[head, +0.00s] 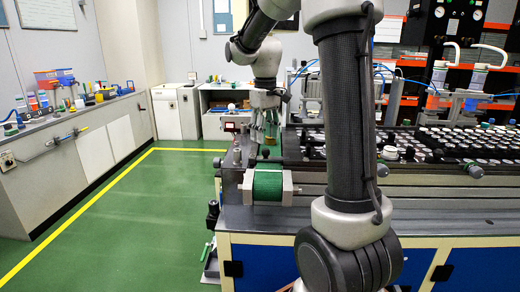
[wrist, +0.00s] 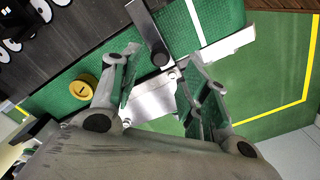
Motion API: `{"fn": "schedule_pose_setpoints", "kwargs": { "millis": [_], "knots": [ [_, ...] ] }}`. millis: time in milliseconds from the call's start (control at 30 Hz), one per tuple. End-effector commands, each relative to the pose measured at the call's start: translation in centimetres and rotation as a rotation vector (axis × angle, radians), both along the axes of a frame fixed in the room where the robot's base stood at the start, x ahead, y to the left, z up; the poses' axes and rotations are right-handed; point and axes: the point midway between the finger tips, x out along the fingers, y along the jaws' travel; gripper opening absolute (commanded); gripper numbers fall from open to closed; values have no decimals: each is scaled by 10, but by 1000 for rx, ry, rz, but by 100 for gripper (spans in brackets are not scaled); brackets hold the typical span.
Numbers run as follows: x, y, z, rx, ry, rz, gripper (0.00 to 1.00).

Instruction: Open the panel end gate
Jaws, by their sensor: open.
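My gripper (head: 264,124) is over the far left end of the long workbench, pointing down. In the wrist view my gripper (wrist: 158,96) has its two fingers spread wide, one on each side of a silver metal bar (wrist: 152,100). This bar looks like the panel end gate and lies slantwise at the end of a green belt. A narrower bracket with a dark round end (wrist: 160,54) meets it near the middle. I cannot tell whether a finger touches the bar. In the head view the gate is too small to make out.
A round yellow piece (wrist: 82,88) sits on the green belt, close to the left finger. Rows of white-and-black speaker parts (head: 450,145) fill the workbench to the right. A green roller (head: 267,186) stands at the near corner. The floor (head: 130,220) left of the bench is clear.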

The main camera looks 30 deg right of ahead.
Motion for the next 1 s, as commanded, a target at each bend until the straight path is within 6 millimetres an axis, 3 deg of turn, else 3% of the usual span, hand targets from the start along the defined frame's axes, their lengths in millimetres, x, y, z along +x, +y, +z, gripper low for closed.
{"fn": "schedule_pose_setpoints", "kwargs": {
  "millis": [300,667,900,1000],
  "knots": [
    [-1,0,-49,0,2,-1,46],
    [0,0,-56,0,-1,-1,46],
    [-1,0,-56,0,0,-1,4],
    [-1,0,-56,0,0,-1,0]
  ]
}}
